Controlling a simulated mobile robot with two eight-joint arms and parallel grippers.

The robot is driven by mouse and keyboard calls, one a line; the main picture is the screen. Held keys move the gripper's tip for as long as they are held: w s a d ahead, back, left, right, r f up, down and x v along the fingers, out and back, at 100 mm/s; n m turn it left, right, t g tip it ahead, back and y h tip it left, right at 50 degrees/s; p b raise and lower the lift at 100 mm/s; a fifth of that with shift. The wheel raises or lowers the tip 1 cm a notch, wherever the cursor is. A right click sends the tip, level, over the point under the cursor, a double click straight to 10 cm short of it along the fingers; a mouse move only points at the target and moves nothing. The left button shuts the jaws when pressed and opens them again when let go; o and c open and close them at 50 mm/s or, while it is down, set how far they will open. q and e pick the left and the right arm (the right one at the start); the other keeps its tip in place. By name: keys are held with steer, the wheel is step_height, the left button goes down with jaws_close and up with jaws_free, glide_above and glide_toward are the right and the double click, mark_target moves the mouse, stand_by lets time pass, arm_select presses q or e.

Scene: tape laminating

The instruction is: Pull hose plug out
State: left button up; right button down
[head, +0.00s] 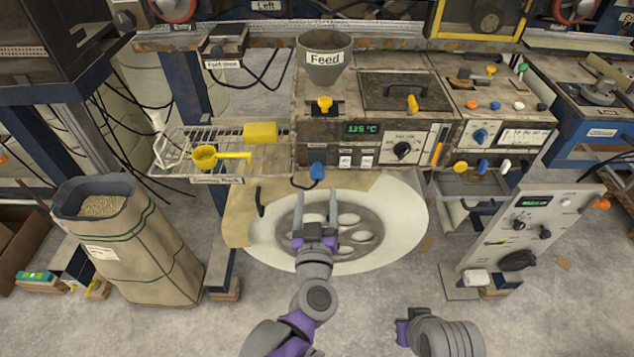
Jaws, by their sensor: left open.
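A blue plug-like part (317,171) sits at the lower front edge of the grey machine (376,165), below its green display. A short black hose or cable curves from it to the left. I cannot tell for sure that it is the hose plug. My left gripper (318,198) is open and empty, its two fingers pointing up the picture toward the blue part. It appears over the round pale disc, below the blue part in the picture and apart from it. Part of my right arm shows at the bottom right; its gripper fingers do not show.
A wire rack (180,157) with a yellow scoop (219,155) juts out left of the machine. A pellet sack (130,250) stands on the left. A control box (530,228) stands on the right. A pale disc (262,240) with holed centre lies below. A Feed funnel (325,70) is on top.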

arm_select(q)
steer(key=s, duration=0.3)
steer(key=shift+s+a, duration=0.1)
steer(key=shift+s, duration=0.2)
step_height(320, 180, up, 4)
steer(key=s+a+m+g+h+p, duration=0.2)
steer(key=m+g+h+p, duration=0.2)
steer(key=m+h+p, duration=0.1)
steer(key=s+a+f+n+g+y+p, duration=0.1)
steer(key=s+a+f+g+y+p, duration=0.1)
steer(key=s+a, duration=0.5)
steer(key=s+a+f+n+g+y+p, duration=0.2)
steer(key=s+a+f+g+y, duration=0.1)
steer(key=s+a+g, duration=0.3)
steer(key=shift+s+a+f+g+p, duration=0.35)
steer(key=shift+s+a+f, duration=0.15)
steer(key=shift+a, duration=0.7)
